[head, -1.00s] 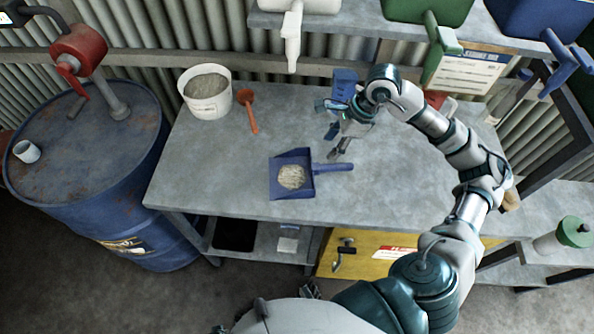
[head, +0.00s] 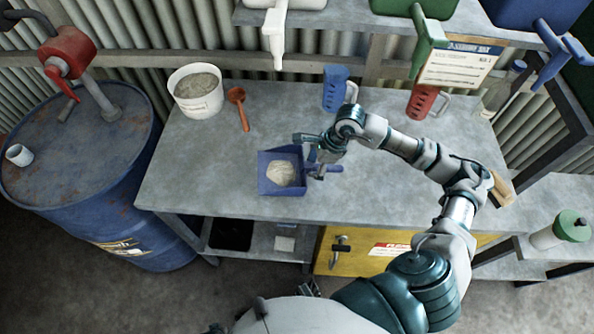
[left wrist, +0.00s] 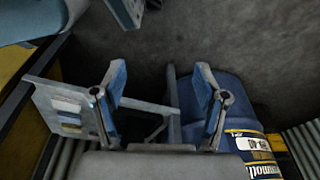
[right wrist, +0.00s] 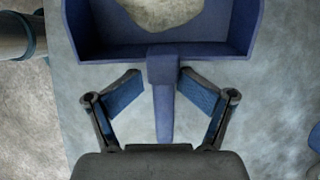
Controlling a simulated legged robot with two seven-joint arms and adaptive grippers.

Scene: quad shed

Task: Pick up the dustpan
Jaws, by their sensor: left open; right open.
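The blue dustpan (head: 268,184) lies on the grey workbench with a pale heap of powder (head: 286,173) in its pan. Its handle points right in the head view. My right gripper (head: 312,158) is over the handle. In the right wrist view the dustpan (right wrist: 90,45) is at the top, and its handle (right wrist: 163,110) runs down between the two open fingers of my right gripper (right wrist: 163,92), apart from both. My left gripper (left wrist: 162,85) is open and empty in the left wrist view, with the floor and a blue drum beyond it.
On the workbench (head: 380,205) stand a white bucket (head: 200,105), an orange scoop (head: 240,112), a blue jug (head: 336,88) and a red jug (head: 424,101). A blue drum (head: 75,200) stands at left. A shelf with dispensers (head: 350,25) hangs above the back.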

